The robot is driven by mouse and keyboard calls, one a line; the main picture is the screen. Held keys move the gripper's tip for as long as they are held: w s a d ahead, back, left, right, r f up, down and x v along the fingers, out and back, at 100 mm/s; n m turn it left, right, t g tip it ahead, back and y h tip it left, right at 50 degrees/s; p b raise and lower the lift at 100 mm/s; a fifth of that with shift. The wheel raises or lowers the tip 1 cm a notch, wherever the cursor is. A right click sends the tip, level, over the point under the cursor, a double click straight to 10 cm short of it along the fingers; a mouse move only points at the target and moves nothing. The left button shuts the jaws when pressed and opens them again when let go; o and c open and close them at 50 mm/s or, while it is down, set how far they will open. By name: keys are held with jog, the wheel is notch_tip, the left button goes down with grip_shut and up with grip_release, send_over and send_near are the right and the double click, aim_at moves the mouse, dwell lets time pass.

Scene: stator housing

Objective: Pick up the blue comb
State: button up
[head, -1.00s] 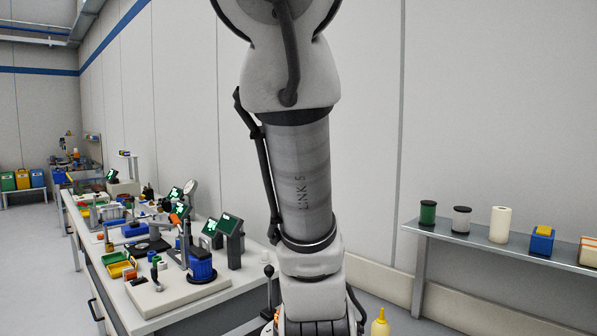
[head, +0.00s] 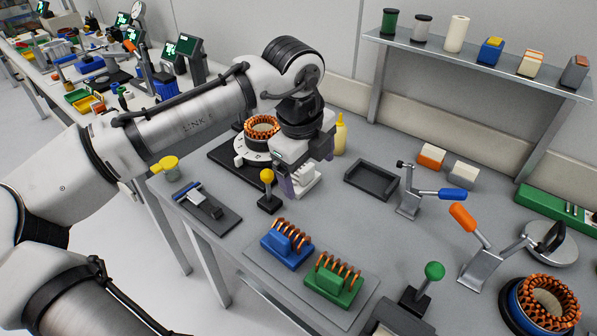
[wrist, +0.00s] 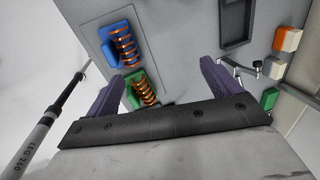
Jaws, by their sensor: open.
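The blue comb (head: 283,248) is a blue block with a row of copper-coloured hoops. It stands on a grey mat at the front of the bench, left of a similar green comb (head: 333,280). My gripper (head: 293,190) is behind the blue comb in the head view, above the bench and apart from it. In the wrist view, the blue comb (wrist: 112,42) lies beyond the left finger, with the green comb (wrist: 138,88) beside that finger. My gripper (wrist: 165,72) is open, its purple fingers wide apart with nothing between them.
A yellow-knobbed lever (head: 267,182) stands close to my gripper. A copper-wound stator (head: 262,128) and a yellow bottle (head: 340,135) are behind it. A dark tray (head: 372,180) and toggle clamps (head: 410,195) are to the right.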

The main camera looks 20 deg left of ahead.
jog(key=g, duration=0.2)
send_over(287, 233)
jog(key=a, duration=0.1)
notch_tip(287, 233, down, 4)
jog(key=shift+y, duration=0.4)
notch_tip(287, 233, down, 7)
jog(key=shift+s+f+p, duration=0.1)
jog(key=shift+f+p, duration=0.05)
jog(key=shift+p, duration=0.3)
jog(key=f, duration=0.2)
jog(key=d+f+p, duration=0.1)
jog(key=f, duration=0.1)
jog(key=shift+f, duration=0.95)
jog(key=c, duration=1.3)
jog(key=shift+r, duration=0.1)
